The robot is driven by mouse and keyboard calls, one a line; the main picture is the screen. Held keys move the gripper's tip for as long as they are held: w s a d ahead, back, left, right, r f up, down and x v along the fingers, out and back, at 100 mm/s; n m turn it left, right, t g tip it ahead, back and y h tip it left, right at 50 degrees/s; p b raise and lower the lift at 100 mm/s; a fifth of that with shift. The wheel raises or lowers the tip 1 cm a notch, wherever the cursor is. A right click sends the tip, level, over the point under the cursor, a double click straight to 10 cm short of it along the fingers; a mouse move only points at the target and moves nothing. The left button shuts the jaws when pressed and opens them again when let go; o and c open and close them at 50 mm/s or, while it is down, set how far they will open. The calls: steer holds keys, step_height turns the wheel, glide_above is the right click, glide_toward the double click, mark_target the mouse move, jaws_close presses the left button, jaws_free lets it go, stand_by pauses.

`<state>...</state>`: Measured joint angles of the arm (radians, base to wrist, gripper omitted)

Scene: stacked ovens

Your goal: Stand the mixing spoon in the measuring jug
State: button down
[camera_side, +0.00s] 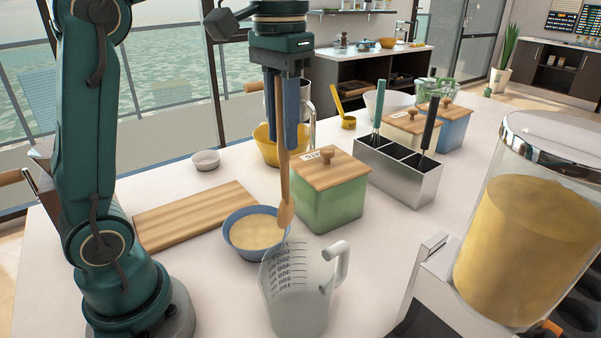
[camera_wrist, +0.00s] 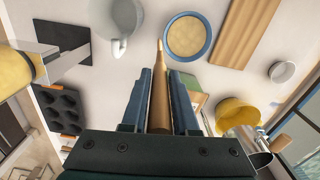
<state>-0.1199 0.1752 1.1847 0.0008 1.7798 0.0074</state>
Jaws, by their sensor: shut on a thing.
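My gripper (camera_side: 286,138) is shut on the wooden mixing spoon (camera_side: 285,190), which hangs upright with its bowl end down. The spoon also shows between the fingers in the wrist view (camera_wrist: 160,88). The clear measuring jug (camera_side: 292,292) stands on the counter with its handle to the right. In the side view the spoon's lower end is just above and behind the jug's rim, in front of the green box. In the wrist view the jug (camera_wrist: 120,22) lies left of the spoon tip, so the spoon is outside the jug.
A blue bowl of yellow batter (camera_side: 253,232) stands close behind the jug. A green box with a wooden lid (camera_side: 328,190) is right of the spoon. A cutting board (camera_side: 190,215), a metal utensil holder (camera_side: 400,178) and a large dispenser (camera_side: 525,235) stand around.

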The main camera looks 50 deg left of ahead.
steer(key=s+d+r+n, duration=0.4)
steer(key=s+d+n, duration=0.1)
steer(key=d+n, duration=0.25)
steer(key=d+f+m, duration=0.3)
steer(key=f+m, duration=0.8)
steer(key=f, duration=0.1)
steer(key=shift+d+f, duration=0.15)
steer(key=shift+d, duration=0.1)
stand_by(0.5)
steer(key=shift+s+f, duration=0.1)
steer(key=shift+f, duration=0.05)
steer(key=c, duration=0.7)
jaws_free()
